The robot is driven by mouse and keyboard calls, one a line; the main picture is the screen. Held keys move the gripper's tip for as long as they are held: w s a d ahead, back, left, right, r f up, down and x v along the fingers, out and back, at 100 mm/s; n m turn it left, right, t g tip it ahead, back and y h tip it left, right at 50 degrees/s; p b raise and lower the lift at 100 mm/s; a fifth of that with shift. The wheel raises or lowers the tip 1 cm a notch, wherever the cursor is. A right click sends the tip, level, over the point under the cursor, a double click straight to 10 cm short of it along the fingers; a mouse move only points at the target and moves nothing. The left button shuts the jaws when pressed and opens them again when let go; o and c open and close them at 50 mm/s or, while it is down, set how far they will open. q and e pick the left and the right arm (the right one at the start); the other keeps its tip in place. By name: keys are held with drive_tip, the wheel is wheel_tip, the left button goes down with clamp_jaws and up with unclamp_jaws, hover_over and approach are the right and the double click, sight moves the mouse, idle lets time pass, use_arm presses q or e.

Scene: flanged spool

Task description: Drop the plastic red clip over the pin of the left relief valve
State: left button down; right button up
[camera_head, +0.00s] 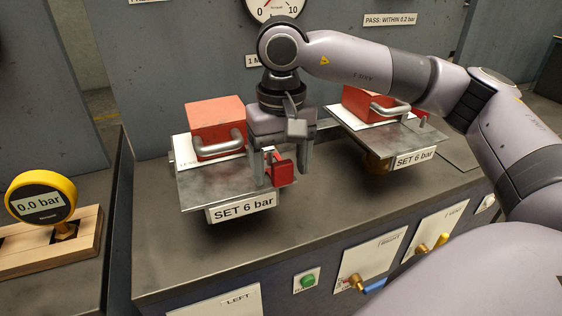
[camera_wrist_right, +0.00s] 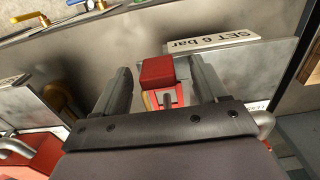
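The left relief valve has a red block (camera_head: 215,113) with a metal handle on a grey plate (camera_head: 215,185) labelled "SET 6 bar". The red clip (camera_head: 281,173) is upright at the right end of this plate; the wrist view shows its square red face (camera_wrist_right: 158,72). A short grey pin (camera_wrist_right: 167,98) shows at the clip's slot; how far it sits in the slot is hard to tell. My right gripper (camera_head: 282,168) points down with its fingers either side of the clip. In the wrist view, gaps separate both fingers (camera_wrist_right: 160,90) from the clip. My left gripper is not in view.
The right relief valve (camera_head: 368,103) has a similar plate and a short upright pin (camera_head: 422,121). A yellow gauge (camera_head: 40,203) reads 0.0 bar on a wooden block at left. A green button (camera_head: 308,281) and valve handles (camera_head: 420,249) are on the bench front.

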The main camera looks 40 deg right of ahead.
wheel_tip(320, 180, up, 7)
drive_tip(key=shift+r, duration=0.1)
idle(0.6)
idle(0.6)
